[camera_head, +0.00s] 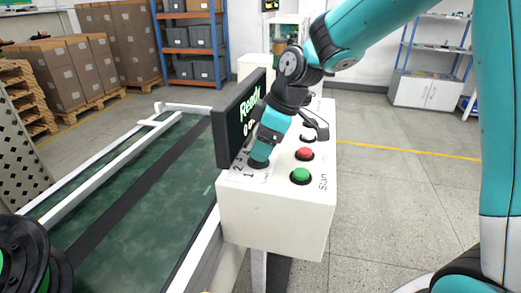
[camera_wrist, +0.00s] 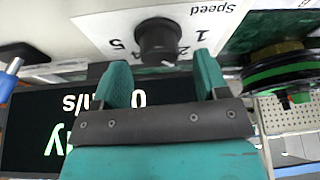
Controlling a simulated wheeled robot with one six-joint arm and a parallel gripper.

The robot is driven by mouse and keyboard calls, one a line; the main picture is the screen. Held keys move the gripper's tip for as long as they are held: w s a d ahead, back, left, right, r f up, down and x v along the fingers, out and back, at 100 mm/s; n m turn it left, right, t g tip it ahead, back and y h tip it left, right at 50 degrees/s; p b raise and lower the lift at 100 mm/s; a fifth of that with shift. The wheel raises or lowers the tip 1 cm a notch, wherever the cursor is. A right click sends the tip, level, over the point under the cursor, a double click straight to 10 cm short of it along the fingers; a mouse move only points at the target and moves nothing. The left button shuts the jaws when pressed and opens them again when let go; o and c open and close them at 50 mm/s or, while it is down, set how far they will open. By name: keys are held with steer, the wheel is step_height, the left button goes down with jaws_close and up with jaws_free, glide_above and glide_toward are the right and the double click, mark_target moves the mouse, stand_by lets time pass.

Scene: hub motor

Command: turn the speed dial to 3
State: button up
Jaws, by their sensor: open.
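The speed dial (camera_wrist: 158,38) is a black round knob on a white label (camera_wrist: 105,24) marked "Speed". In the wrist view the numbers 1, 2 and 5 show around it, upside down; others are partly covered. I cannot make out which number the dial points to. My gripper (camera_wrist: 162,74) is open, with its two teal fingers apart and the dial beyond and between their tips. I see no contact. In the head view the dial (camera_head: 259,161) shows dark at the lower end of my arm, and I cannot make out the fingers clearly there.
A black display (camera_head: 240,122) reading "Ready" and 0 stands close left of my gripper. A green conveyor (camera_head: 130,200) lies left.

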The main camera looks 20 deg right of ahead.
mark_target(251, 163)
steer(key=shift+x, duration=1)
steer(key=c, duration=0.9)
steer(key=shift+s+m, duration=0.1)
steer(key=shift+m, duration=0.2)
steer(key=m+t+h, duration=0.1)
steer(key=m, duration=0.2)
steer(key=shift+a, duration=0.15)
steer(key=shift+m+t+h+p, duration=0.4)
steer(key=shift+m+h, duration=0.2)
steer(key=shift+m, duration=1.4)
